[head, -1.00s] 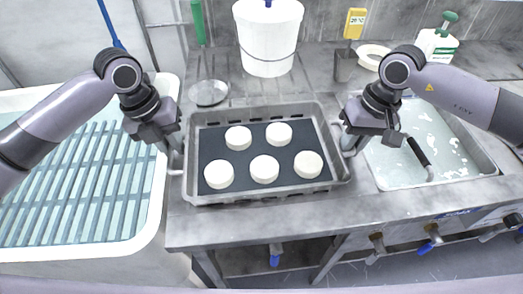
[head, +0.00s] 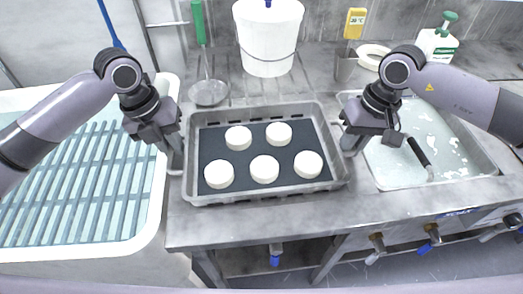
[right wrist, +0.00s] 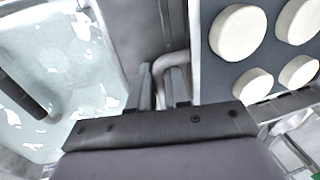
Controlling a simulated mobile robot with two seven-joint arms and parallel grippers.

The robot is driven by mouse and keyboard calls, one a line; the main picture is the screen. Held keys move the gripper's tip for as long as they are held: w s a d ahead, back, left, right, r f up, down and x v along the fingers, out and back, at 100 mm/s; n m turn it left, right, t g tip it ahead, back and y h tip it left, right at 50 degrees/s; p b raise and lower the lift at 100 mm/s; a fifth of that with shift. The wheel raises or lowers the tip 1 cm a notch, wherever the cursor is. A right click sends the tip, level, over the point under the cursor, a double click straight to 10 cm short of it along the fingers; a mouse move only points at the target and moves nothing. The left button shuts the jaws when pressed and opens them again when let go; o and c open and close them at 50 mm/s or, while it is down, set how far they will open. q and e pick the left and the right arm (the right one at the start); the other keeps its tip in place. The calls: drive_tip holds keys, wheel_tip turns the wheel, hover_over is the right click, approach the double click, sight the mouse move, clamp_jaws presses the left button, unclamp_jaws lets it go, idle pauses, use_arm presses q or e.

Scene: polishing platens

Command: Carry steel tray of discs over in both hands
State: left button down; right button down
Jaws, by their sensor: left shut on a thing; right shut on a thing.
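The steel tray (head: 262,197) has a dark liner (head: 230,157) with several white discs (head: 265,169) on it, in a back row and a front row. It appears level over the grey worktop; I cannot tell whether it touches the surface. My left gripper (head: 175,163) is shut on the handle at the tray's left end. My right gripper (head: 349,145) is shut on the handle at the right end. In the right wrist view the fingers of the right gripper (right wrist: 165,88) close around the bent handle bar (right wrist: 172,60), with some discs (right wrist: 238,32) beside it.
A sink (head: 402,183) with foamy water lies right of the tray. A slatted pale basin (head: 150,215) lies left. The worktop (head: 260,226) in front is clear.

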idle(0.6)
use_arm(q)
drive_tip(key=shift+w+r, duration=0.1)
drive_tip(key=shift+r, duration=0.1)
use_arm(e)
drive_tip(key=shift+w+r, duration=0.1)
drive_tip(key=shift+r, duration=0.1)
use_arm(q)
drive_tip(key=shift+r, duration=0.1)
use_arm(e)
drive_tip(key=shift+r, duration=0.1)
